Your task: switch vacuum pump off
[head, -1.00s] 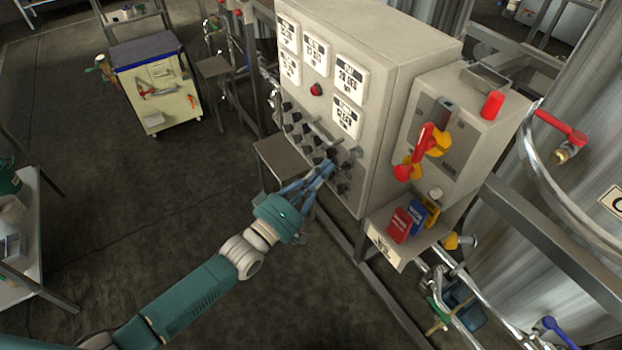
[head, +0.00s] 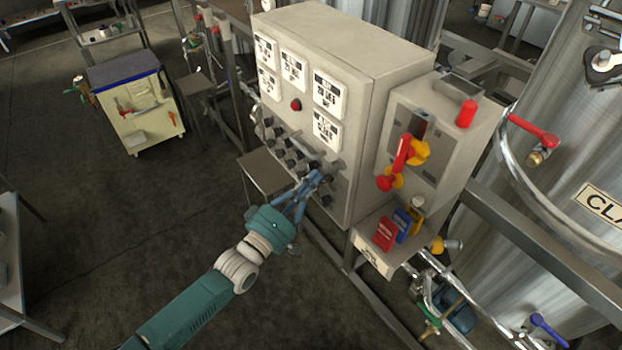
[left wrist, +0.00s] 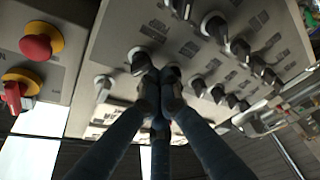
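The grey control cabinet (head: 355,150) carries rows of black selector knobs (head: 279,142) low on its front. My left gripper (head: 314,178) reaches this panel at the lower right knobs. In the left wrist view, its blue-grey fingers (left wrist: 160,82) converge close together over one knob (left wrist: 172,72). Another knob (left wrist: 139,60) sits just beside them. The fingertips hide part of the panel, so I cannot tell whether they grip a knob. The knob labels are too small to read, so I cannot tell which knob is the vacuum pump's. My right gripper is out of view.
A side box with a red-and-yellow switch (head: 401,160) adjoins the cabinet, above a shelf holding red (head: 386,233) and blue padlocks. A red emergency button (left wrist: 36,46) shows in the left wrist view. A metal tank (head: 545,180) stands right, a tool cart (head: 135,105) back left. Open floor lies left.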

